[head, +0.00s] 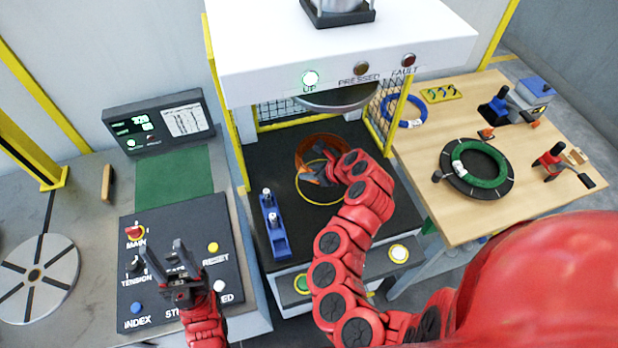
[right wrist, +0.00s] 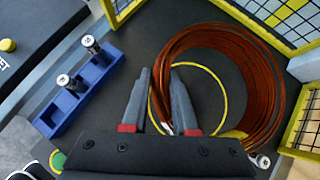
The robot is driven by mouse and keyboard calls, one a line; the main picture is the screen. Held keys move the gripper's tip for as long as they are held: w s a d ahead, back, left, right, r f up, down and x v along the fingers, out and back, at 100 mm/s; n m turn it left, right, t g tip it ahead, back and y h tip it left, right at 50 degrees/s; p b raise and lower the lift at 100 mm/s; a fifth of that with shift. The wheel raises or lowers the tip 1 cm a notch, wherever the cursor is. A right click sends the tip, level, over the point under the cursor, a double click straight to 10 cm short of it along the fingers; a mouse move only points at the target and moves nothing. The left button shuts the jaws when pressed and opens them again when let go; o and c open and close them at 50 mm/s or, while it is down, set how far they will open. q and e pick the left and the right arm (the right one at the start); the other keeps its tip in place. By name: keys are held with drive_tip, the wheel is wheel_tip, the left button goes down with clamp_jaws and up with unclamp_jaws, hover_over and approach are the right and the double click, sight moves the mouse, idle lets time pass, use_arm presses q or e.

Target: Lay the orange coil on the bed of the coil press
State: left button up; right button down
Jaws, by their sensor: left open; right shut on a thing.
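The orange coil (head: 312,141) is a copper-coloured ring at the dark bed (head: 267,155) of the coil press (head: 335,75), under the raised ram. My right gripper (right wrist: 161,75) is shut on the coil's near-left wall; the coil (right wrist: 265,75) shows between and beyond the fingers in the right wrist view. The coil is off-centre from the thin yellow ring (head: 303,195) marked on the bed, lying further back in the head view. Whether it touches the bed I cannot tell. My left gripper (head: 163,250) is open and empty above the control panel.
A blue holder (head: 273,235) with silver posts stands at the bed's left. Yellow-framed mesh guards (head: 397,108) flank the press. The wooden table (head: 440,215) at right holds a green coil (head: 492,178), a blue coil (head: 417,112) and tools. The control panel (head: 205,245) is at left.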

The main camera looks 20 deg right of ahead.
drive_tip(key=f+b, duration=0.2)
drive_tip(key=f, duration=0.1)
drive_tip(key=f+b, duration=0.2)
drive_tip(key=shift+s+d+f, duration=0.25)
drive_tip(key=shift+s, duration=0.15)
drive_tip(key=shift+w+f, duration=0.1)
drive_tip(key=shift+f, duration=0.15)
wheel_tip(320, 180, down, 3)
drive_tip(key=b, duration=0.2)
drive_tip(key=shift+w+a+f+b, duration=0.1)
drive_tip(key=shift+a+b, duration=0.05)
drive_tip(key=shift+b, duration=0.2)
drive_tip(key=c, duration=1.2)
unclamp_jaws()
drive_tip(key=o, duration=0.5)
